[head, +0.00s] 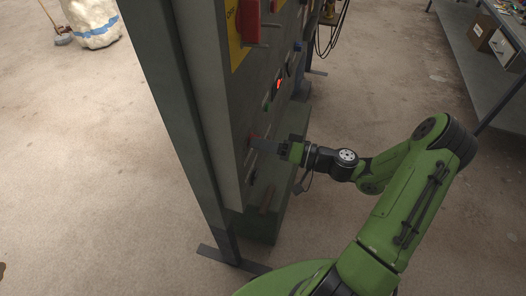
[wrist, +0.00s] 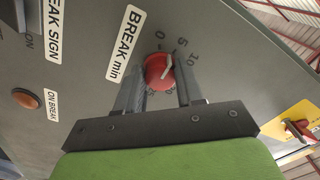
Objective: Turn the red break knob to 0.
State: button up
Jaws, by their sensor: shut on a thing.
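The red break knob (wrist: 157,72) sits on the grey panel beside the "BREAK min" label (wrist: 126,43) in the wrist view. Its pale pointer slants up and to the right, roughly toward the 5 mark. In the head view, my gripper (head: 263,145) reaches the panel from the right; the knob is mostly hidden there.
On the panel are an orange "ON BREAK" lamp (wrist: 26,98) and a red switch on a yellow plate (wrist: 298,130). In the head view, a large red handle (head: 248,20) sits higher on the panel. A shelf with boxes (head: 480,27) stands at the upper right. The floor around is mostly clear.

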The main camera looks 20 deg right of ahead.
jog(key=n+b, duration=0.5)
jog(key=b, duration=0.2)
jog(key=shift+f+n, duration=0.3)
jog(key=shift+n, duration=0.1)
jog(key=shift+r, duration=0.1)
jog(key=o, duration=1)
jog(key=shift+o, duration=0.2)
jog(key=shift+r, duration=0.1)
jog(key=p+v, duration=0.2)
jog(key=v, duration=1.3)
jog(key=shift+s+d, duration=0.2)
jog(key=shift+d, duration=0.2)
